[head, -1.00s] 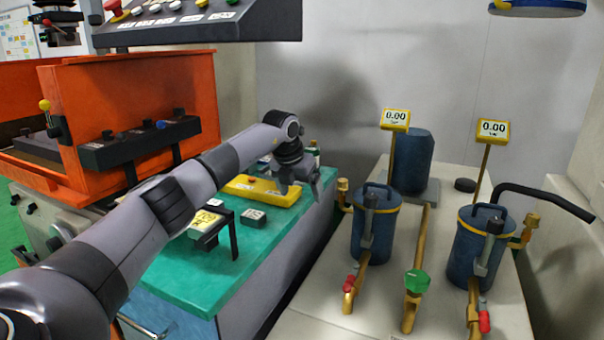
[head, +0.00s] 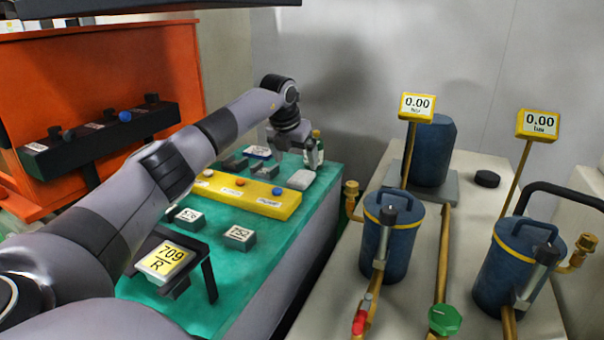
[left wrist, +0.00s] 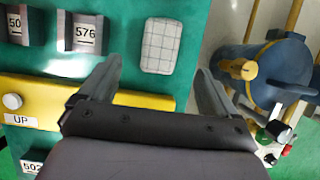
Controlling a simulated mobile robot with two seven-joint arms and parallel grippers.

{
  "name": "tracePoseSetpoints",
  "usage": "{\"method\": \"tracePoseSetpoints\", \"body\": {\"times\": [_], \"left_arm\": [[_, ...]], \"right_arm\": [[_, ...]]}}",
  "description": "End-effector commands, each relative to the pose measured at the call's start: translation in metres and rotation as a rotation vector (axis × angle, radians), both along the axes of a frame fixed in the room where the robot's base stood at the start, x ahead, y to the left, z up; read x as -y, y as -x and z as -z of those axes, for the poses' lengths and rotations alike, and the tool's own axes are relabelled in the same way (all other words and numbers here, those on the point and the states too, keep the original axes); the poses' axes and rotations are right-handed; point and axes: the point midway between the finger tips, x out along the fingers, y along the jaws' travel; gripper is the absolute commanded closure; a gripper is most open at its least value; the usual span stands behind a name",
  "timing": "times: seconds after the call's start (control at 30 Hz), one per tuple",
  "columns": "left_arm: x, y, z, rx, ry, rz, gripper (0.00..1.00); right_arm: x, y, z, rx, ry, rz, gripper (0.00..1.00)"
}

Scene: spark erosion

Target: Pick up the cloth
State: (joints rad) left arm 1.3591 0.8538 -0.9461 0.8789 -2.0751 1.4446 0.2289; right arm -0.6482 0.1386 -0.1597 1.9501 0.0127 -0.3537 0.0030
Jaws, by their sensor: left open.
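The cloth looks like a pale, rounded pad with a grid pattern (left wrist: 158,46) in the left wrist view, lying flat on the green bench top. In the head view it appears as a light grey piece (head: 300,180) near the bench's right edge, behind the yellow bar. My left gripper (head: 292,150) is above the far part of the bench. In the left wrist view its two fingers (left wrist: 158,78) are spread and empty, with the cloth beyond the tips, between their lines. The height gap to the cloth is hard to judge. My right gripper is not in view.
A yellow bar with buttons (head: 245,194) and several numbered blocks (head: 239,235) lie on the green bench (head: 262,262). Blue canisters (head: 389,240) with pipes stand on the pale bench to the right, across a gap.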

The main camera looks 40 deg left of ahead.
Motion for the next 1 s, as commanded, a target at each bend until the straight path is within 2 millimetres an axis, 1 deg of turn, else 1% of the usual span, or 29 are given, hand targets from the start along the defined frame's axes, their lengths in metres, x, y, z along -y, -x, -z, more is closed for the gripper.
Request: {"method": "tracePoseSetpoints", "body": {"times": [0.13,0.43,0.6,0.7,0.83,1.0], "left_arm": [[0.0,-0.001,0.003,-0.001,0.001,0.0,0.08],[-0.002,-0.01,0.026,-0.002,0.002,-0.001,0.08],[-0.003,-0.018,0.046,-0.004,0.001,0.0,0.08],[-0.004,-0.022,0.055,-0.001,0.003,0.0,0.08],[-0.005,-0.025,0.063,0.0,0.002,0.0,0.08],[-0.006,-0.026,0.066,0.001,0.0,0.001,0.08]], "right_arm": [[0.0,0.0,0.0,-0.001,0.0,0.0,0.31],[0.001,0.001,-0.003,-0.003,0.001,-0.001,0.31],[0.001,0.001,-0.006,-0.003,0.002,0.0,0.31],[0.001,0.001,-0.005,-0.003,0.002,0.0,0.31],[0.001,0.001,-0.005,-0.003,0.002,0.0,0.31],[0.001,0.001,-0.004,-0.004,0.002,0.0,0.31]]}}
